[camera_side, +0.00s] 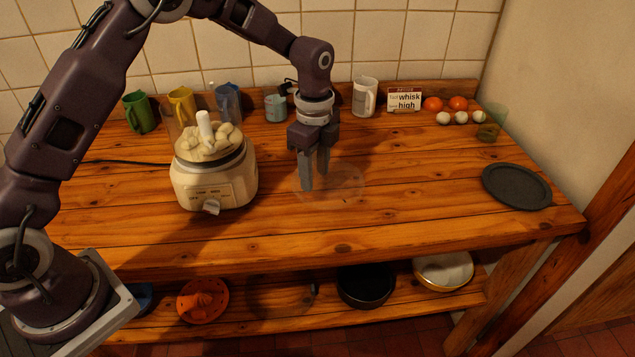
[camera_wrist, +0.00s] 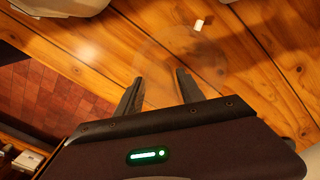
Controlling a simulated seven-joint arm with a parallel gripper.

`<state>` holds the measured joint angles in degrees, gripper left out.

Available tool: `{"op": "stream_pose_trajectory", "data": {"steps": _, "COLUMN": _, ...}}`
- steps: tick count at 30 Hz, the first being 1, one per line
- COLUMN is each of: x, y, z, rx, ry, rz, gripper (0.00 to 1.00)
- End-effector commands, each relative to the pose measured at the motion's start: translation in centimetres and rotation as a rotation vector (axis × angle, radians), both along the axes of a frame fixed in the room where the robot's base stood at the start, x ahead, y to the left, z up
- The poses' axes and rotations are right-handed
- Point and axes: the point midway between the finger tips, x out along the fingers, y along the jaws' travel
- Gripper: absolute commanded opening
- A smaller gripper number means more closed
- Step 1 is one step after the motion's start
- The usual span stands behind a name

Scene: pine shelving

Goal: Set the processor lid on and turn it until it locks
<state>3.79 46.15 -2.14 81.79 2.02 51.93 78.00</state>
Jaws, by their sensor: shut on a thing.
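The cream food processor (camera_side: 213,187) stands on the worktop left of centre. Its clear bowl (camera_side: 180,135) is open at the top and holds pale chunks around a white centre post (camera_side: 205,126). The lid (camera_side: 345,186) is a clear, faint disc right of the processor, low over the worktop; I cannot tell whether it touches the wood. My gripper (camera_side: 315,180) points down at the lid, its fingers slightly apart and shut on it. In the wrist view the lid (camera_wrist: 205,62) shows faintly beyond my fingertips (camera_wrist: 159,78); the gripped part is hard to see.
Coloured mugs (camera_side: 180,105), a white jug (camera_side: 364,98), a small sign (camera_side: 404,99), tomatoes and eggs line the back. A dark round plate (camera_side: 516,186) lies at right. The worktop between lid and plate is clear. A lower shelf (camera_side: 325,310) holds cookware.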

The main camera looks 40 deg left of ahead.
Motion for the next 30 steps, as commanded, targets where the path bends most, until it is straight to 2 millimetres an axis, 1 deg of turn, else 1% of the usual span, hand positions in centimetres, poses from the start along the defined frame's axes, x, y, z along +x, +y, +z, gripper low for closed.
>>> {"op": "stream_pose_trajectory", "data": {"steps": 1, "x": 0.2, "y": 0.0, "z": 1.5, "rx": -0.001, "ry": -0.008, "rz": 0.000, "gripper": 0.00}}
{"op": "stream_pose_trajectory", "data": {"steps": 3, "x": 0.2, "y": 0.0, "z": 3.3, "rx": -0.001, "ry": -0.007, "rz": 0.000, "gripper": 0.00}}
{"op": "stream_pose_trajectory", "data": {"steps": 6, "x": 0.1, "y": 0.0, "z": 5.4, "rx": -0.001, "ry": -0.005, "rz": 0.000, "gripper": 0.00}}
{"op": "stream_pose_trajectory", "data": {"steps": 8, "x": 0.1, "y": 0.2, "z": 6.4, "rx": -0.001, "ry": -0.004, "rz": 0.004, "gripper": 0.00}}
{"op": "stream_pose_trajectory", "data": {"steps": 10, "x": 0.3, "y": 1.0, "z": 8.0, "rx": 0.000, "ry": -0.006, "rz": 0.017, "gripper": 0.00}}
{"op": "stream_pose_trajectory", "data": {"steps": 11, "x": 0.3, "y": 1.6, "z": 8.8, "rx": 0.000, "ry": -0.007, "rz": 0.027, "gripper": 0.00}}
{"op": "stream_pose_trajectory", "data": {"steps": 14, "x": 0.3, "y": 4.5, "z": 12.3, "rx": -0.001, "ry": -0.009, "rz": 0.070, "gripper": 0.00}}
{"op": "stream_pose_trajectory", "data": {"steps": 15, "x": 0.2, "y": 5.8, "z": 13.9, "rx": -0.002, "ry": -0.009, "rz": 0.088, "gripper": 0.00}}
{"op": "stream_pose_trajectory", "data": {"steps": 20, "x": -1.2, "y": 10.4, "z": 19.5, "rx": -0.004, "ry": -0.008, "rz": 0.152, "gripper": 0.00}}
{"op": "stream_pose_trajectory", "data": {"steps": 21, "x": -2.0, "y": 11.7, "z": 20.5, "rx": -0.003, "ry": -0.004, "rz": 0.160, "gripper": 0.00}}
{"op": "stream_pose_trajectory", "data": {"steps": 24, "x": -5.0, "y": 15.2, "z": 21.9, "rx": -0.003, "ry": -0.001, "rz": 0.141, "gripper": 0.00}}
{"op": "stream_pose_trajectory", "data": {"steps": 26, "x": -6.8, "y": 17.0, "z": 22.8, "rx": -0.004, "ry": -0.002, "rz": 0.132, "gripper": 0.00}}
{"op": "stream_pose_trajectory", "data": {"steps": 27, "x": -8.0, "y": 18.1, "z": 23.4, "rx": -0.004, "ry": -0.002, "rz": 0.124, "gripper": 0.00}}
{"op": "stream_pose_trajectory", "data": {"steps": 30, "x": -10.7, "y": 20.1, "z": 24.5, "rx": -0.004, "ry": -0.001, "rz": 0.111, "gripper": 0.00}}
